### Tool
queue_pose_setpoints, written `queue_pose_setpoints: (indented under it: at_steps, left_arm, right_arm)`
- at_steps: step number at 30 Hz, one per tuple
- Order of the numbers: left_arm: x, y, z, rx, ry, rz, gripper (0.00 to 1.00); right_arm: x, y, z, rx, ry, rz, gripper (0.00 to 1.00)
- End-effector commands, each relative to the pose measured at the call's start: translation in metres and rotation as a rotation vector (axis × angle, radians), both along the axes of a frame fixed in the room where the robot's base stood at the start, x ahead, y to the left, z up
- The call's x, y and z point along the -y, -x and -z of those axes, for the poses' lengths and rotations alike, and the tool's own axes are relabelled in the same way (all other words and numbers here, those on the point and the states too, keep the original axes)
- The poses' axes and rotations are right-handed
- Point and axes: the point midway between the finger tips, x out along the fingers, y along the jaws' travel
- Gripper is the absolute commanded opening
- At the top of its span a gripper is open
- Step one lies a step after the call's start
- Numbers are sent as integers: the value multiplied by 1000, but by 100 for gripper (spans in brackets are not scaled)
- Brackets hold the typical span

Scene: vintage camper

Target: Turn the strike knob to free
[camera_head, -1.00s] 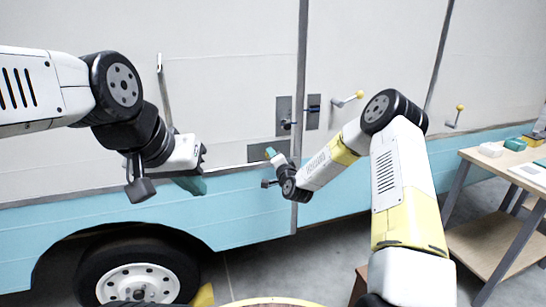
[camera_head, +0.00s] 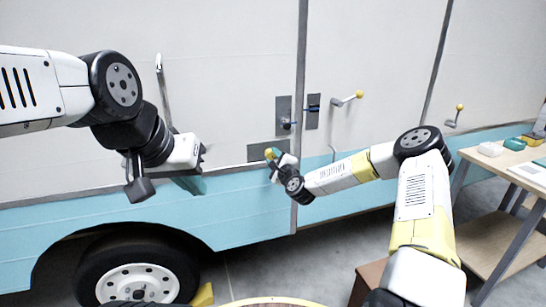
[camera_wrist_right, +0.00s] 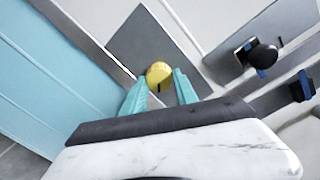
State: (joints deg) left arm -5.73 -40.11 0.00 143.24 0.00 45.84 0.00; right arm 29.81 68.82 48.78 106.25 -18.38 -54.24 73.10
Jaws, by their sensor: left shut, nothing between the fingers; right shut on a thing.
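A round yellow knob (camera_wrist_right: 158,74) with a dark mark on its front sits on a grey plate (camera_wrist_right: 130,43) in the right wrist view. The teal fingers of my right gripper (camera_wrist_right: 160,84) are shut on it, one on each side. In the head view the yellow knob shows small at the right gripper (camera_head: 271,155), low on the grey plate beside the vertical door seam. No lettering can be read, so the setting cannot be told. My left gripper (camera_head: 192,184) is shut and empty in front of the camper wall, left of the plate.
A black knob with blue (camera_wrist_right: 262,57) and another dark fitting (camera_wrist_right: 302,86) lie right of the yellow knob in the wrist view. Yellow-tipped levers (camera_head: 359,94) (camera_head: 460,107) stick out from the wall. A wooden table (camera_head: 500,163) stands at right, a wheel (camera_head: 140,273) below left.

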Motion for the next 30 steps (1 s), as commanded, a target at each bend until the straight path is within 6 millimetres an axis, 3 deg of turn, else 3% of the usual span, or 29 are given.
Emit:
queue_pose_setpoints:
  at_steps: [13,30]
  left_arm:
    - [0,0,0,0,0,0,0]
    - [0,0,0,0,0,0,0]
  right_arm:
    - [1,0,2,-91,-270,1,0]
    - [0,0,2,-112,-335,0,0]
